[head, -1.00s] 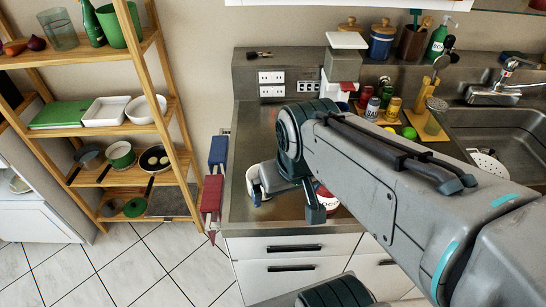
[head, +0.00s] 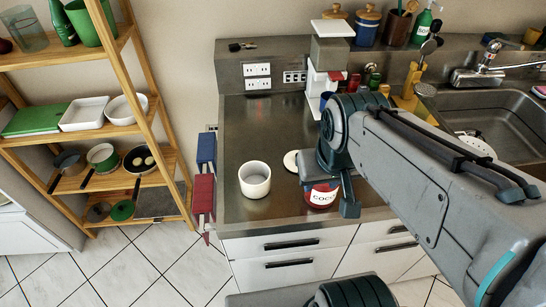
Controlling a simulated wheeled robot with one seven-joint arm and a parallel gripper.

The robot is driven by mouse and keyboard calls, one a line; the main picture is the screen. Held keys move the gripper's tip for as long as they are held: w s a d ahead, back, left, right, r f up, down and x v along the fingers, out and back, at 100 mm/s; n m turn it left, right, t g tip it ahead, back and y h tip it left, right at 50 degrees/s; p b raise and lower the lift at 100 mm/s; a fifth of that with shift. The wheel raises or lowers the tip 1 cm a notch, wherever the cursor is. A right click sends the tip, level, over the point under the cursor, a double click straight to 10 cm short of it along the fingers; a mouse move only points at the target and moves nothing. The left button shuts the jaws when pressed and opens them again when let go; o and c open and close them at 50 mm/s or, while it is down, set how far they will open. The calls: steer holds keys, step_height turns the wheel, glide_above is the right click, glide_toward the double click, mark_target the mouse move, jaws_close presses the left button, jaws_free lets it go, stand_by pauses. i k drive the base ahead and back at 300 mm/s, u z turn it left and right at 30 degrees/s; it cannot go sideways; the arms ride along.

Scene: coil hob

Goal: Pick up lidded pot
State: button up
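A red pot (head: 322,195) with white lettering stands on the steel counter, below and partly behind my gripper (head: 340,190). Its top is hidden by the gripper, so I cannot tell whether it has a lid. One finger hangs down at the pot's right side; the other finger is not clear, nor is any contact. A pale round disc (head: 291,161), perhaps a lid, lies just left of the gripper, partly hidden. An open white cylindrical pot (head: 255,180) stands upright further left, apart from the gripper. At the back stands a blue canister (head: 366,28) with a wooden lid.
The steel counter (head: 240,125) is clear at its back left. A white device (head: 326,75), spice jars and a utensil stand (head: 412,90) fill the back; the sink (head: 500,115) is at right. A wooden shelf (head: 150,90) with pans stands left of the counter.

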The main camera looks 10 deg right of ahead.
mark_target(255, 176)
steer(key=z, duration=0.15)
steer(key=k, duration=0.15)
steer(key=z, duration=1.15)
steer(key=k, duration=0.75)
steer(key=u, duration=1.2)
steer(key=i, duration=0.5)
steer(key=u, duration=0.05)
